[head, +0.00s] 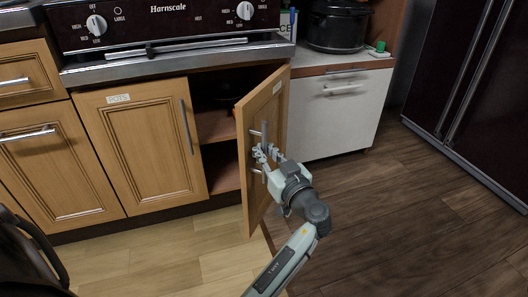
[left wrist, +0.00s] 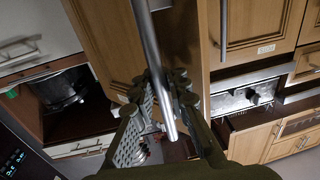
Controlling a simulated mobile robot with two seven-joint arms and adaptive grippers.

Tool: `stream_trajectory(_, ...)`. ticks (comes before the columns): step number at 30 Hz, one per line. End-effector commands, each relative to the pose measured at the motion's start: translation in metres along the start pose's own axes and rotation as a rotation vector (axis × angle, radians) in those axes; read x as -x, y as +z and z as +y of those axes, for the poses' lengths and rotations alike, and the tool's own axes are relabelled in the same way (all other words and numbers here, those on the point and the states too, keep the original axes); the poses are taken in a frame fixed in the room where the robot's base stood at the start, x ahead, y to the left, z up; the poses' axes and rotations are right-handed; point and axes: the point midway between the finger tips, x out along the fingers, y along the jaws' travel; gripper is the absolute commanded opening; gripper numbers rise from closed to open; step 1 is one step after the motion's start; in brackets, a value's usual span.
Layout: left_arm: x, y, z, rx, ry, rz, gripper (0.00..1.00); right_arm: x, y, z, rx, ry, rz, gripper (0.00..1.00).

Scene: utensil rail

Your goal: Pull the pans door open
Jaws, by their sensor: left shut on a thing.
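The pans door (head: 265,110) is a light wood cabinet door under the stove. It stands partly open, swung out towards me, with a dark gap to its left into the cabinet. My right gripper is in neither view.
The closed pots door (head: 140,150) is left of the opening. A cabinet shelf (head: 215,125) shows inside. A white drawer front (head: 335,115) is right of the door, and a dark fridge (head: 470,80) stands farther right. The wood floor (head: 400,210) is clear.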

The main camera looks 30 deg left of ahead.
Motion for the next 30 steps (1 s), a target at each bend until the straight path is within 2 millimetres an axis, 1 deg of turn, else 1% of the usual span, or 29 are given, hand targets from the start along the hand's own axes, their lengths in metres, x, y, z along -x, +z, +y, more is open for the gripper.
stream_trajectory(1, 0.0020, 0.0037, -0.0048, -0.007, -0.014, -0.007, 0.00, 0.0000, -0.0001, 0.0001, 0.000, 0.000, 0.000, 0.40)
stream_trajectory(10, 0.0022, 0.0035, -0.0046, -0.007, -0.014, -0.007, 0.00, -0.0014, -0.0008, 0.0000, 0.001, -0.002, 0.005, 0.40)
stream_trajectory(11, 0.0022, 0.0035, -0.0047, -0.007, -0.014, -0.007, 0.16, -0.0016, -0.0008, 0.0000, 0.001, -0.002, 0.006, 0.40)
stream_trajectory(15, 0.0018, 0.0032, -0.0040, -0.006, -0.012, -0.006, 0.33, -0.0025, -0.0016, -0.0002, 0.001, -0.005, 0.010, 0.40)
stream_trajectory(16, 0.0017, 0.0030, -0.0038, -0.005, -0.012, -0.006, 0.34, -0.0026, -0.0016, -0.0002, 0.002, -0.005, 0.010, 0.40)
stream_trajectory(30, 0.0007, 0.0012, -0.0023, -0.002, -0.008, -0.003, 0.34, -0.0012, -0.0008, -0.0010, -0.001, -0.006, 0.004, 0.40)
